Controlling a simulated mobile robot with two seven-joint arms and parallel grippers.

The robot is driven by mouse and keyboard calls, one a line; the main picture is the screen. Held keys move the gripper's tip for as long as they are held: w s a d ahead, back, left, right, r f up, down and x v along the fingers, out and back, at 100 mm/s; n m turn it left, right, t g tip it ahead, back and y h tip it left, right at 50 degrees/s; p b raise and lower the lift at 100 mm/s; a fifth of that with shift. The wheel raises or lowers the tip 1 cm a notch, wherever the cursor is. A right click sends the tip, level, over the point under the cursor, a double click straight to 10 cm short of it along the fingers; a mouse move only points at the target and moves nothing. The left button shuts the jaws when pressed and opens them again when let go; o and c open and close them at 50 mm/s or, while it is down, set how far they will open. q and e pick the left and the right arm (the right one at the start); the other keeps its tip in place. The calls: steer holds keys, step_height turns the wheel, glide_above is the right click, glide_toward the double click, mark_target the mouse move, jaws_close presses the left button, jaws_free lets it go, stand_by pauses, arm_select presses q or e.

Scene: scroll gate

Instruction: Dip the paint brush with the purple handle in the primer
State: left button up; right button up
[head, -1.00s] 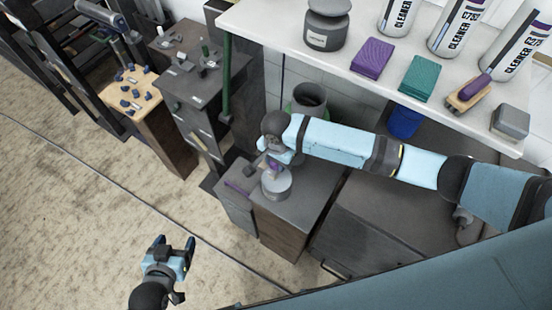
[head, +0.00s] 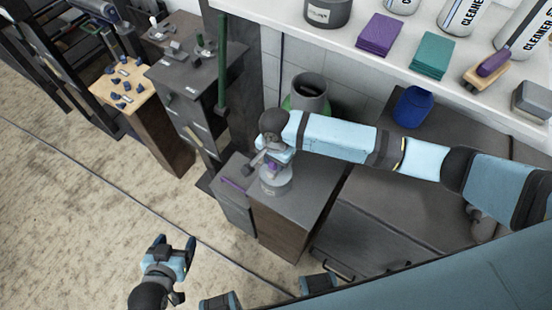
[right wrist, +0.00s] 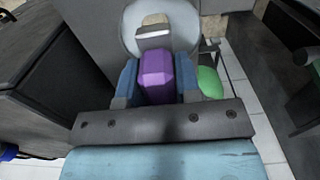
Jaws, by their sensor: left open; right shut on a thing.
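The brush's purple handle (right wrist: 156,72) is gripped between the blue fingers of my right gripper (right wrist: 155,88), and it also shows as a small purple patch in the head view (head: 272,168). Past the handle is a pale metal ferrule (right wrist: 153,42); the bristles are hidden. A round grey can (head: 277,186), seemingly the primer, stands on the dark cabinet under my right gripper; its rim shows behind the brush in the right wrist view (right wrist: 131,38). The brush is over the can's mouth; I cannot tell whether the bristles touch the primer. My left gripper (head: 176,248) is open and empty above the floor.
A purple strip (head: 234,184) lies on the cabinet left of the can. A dark pot (head: 310,88) stands behind my right arm, with a blue container (head: 413,106) to the right. The floor at left is open.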

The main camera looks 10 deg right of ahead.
steer(key=shift+f, duration=0.1)
stand_by(0.4)
steer(key=shift+f, duration=0.4)
steer(key=shift+s+f+p, duration=0.1)
steer(key=shift+f+p, duration=0.05)
steer(key=shift+p, duration=0.45)
stand_by(2.7)
